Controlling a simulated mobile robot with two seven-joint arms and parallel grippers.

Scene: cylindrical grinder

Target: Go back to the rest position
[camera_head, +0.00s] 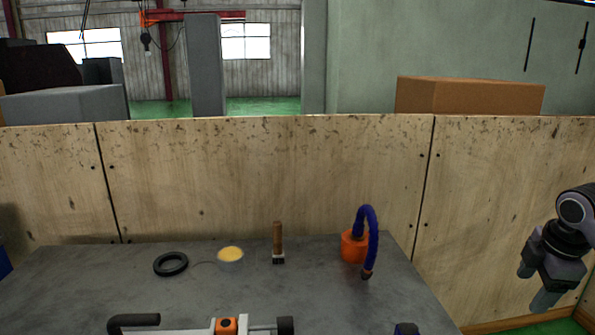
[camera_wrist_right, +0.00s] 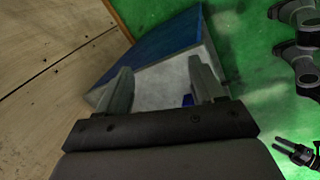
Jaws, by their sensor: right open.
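My right gripper (camera_head: 537,287) hangs at the right edge of the head view, to the right of the grey table and in front of the wooden panel wall. In the right wrist view its two fingers (camera_wrist_right: 162,88) are spread apart with nothing between them. A blue and pale grey box-like thing lies beyond the fingers, apart from them. My left gripper cannot be made out in either view.
The grey table (camera_head: 200,297) bears a black ring (camera_head: 171,264), a yellow-topped tin (camera_head: 230,256), a wooden-handled brush (camera_head: 278,240), an orange pot with a blue hose (camera_head: 352,247) and a grinder-like tool (camera_head: 190,329). Wooden panels (camera_head: 270,180) stand behind. Green floor (camera_wrist_right: 245,50) shows below.

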